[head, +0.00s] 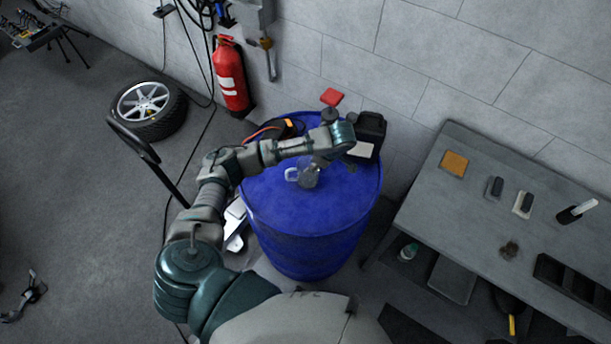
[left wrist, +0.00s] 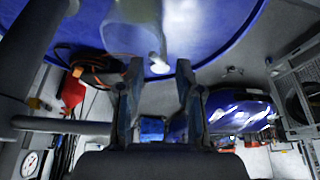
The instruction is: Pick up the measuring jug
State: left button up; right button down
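The measuring jug (head: 309,178) is clear and stands on top of the blue barrel (head: 345,204), with its handle toward the left in the head view. My left arm reaches over the barrel, and my left gripper (head: 322,160) is at the jug's upper side, partly hiding it. In the left wrist view the two fingers of my left gripper (left wrist: 158,65) are apart with nothing seen between them. A pale, see-through shape that looks like the jug (left wrist: 133,28) lies beyond the fingertips. I cannot tell whether they touch it. My right gripper is not in view.
A black canister (head: 371,128), a red item (head: 332,97) and an orange-and-black device (head: 287,127) are at the barrel's back. A grey workbench (head: 470,205) with small items stands right. A fire extinguisher (head: 231,76) and a wheel (head: 149,106) are back left. The barrel's front top is clear.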

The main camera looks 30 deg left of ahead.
aim_at(300, 177)
pick_arm(q)
jog(key=x, duration=0.3)
jog(key=shift+a+f+p, duration=0.1)
jog(key=shift+f+p, duration=0.15)
jog(key=shift+p, duration=0.15)
jog(key=p+x, duration=0.1)
jog(key=x, duration=0.2)
jog(key=shift+a+f, duration=0.2)
jog(key=shift+f, duration=0.15)
jog(key=shift+a+f, duration=0.2)
jog(key=shift+f, duration=0.3)
grip_shut()
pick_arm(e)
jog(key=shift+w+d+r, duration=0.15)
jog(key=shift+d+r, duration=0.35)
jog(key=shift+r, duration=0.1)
